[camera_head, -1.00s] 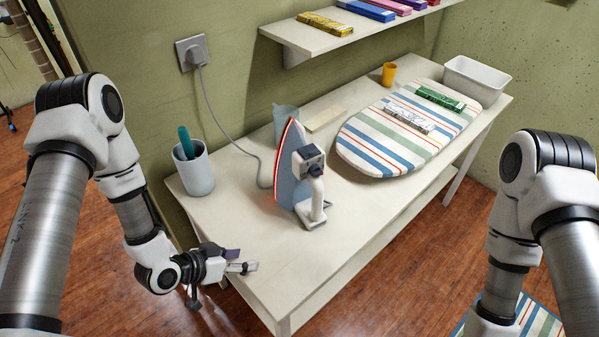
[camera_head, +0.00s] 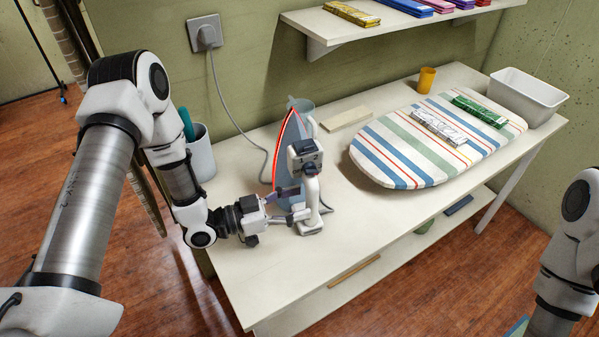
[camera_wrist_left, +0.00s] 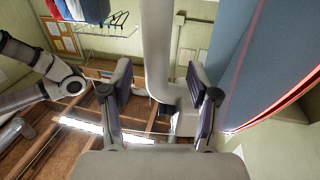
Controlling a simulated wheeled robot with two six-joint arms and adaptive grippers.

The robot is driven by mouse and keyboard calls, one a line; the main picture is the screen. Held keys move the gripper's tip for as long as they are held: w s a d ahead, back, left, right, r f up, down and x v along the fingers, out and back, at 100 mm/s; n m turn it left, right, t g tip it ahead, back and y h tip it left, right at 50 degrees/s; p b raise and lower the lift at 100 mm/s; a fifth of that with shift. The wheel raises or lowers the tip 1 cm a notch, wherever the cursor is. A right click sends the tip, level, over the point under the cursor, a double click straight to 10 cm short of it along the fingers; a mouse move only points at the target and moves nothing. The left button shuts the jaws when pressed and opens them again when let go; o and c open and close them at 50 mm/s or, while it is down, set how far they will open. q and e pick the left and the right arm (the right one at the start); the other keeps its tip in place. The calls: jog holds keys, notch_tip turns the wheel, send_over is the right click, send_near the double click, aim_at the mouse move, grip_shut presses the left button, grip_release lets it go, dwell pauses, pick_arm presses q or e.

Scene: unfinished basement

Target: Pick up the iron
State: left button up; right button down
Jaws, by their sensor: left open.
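The iron (camera_head: 311,187) stands upright on its heel on the white table, its red-edged blue soleplate facing left and back. My left gripper (camera_head: 298,203) is open at the iron's lower part, with its fingers reaching toward the handle. In the left wrist view the white handle (camera_wrist_left: 157,50) shows between the two open fingers of the left gripper (camera_wrist_left: 164,90). The blue soleplate (camera_wrist_left: 262,60) fills the right side there. I cannot tell whether a finger touches the iron. My right gripper is out of view; only part of its arm shows at the right edge.
A striped ironing board (camera_head: 385,160) with two boxes lies on the table (camera_head: 265,285), right of the iron. A cup (camera_head: 201,155) stands behind my left arm. A cord (camera_head: 228,110) runs to the wall socket (camera_head: 206,33). A white bin (camera_head: 527,98) stands at the back right.

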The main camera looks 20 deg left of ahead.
aim_at(312, 199)
pick_arm(q)
jog(key=x, duration=0.4)
jog(key=shift+s+d+f+p, duration=0.15)
jog(key=shift+d+f+p, duration=0.05)
jog(key=shift+p, duration=0.15)
jog(key=shift+a, duration=0.15)
jog(key=c, duration=0.4)
grip_shut()
jog(key=shift+r, duration=0.15)
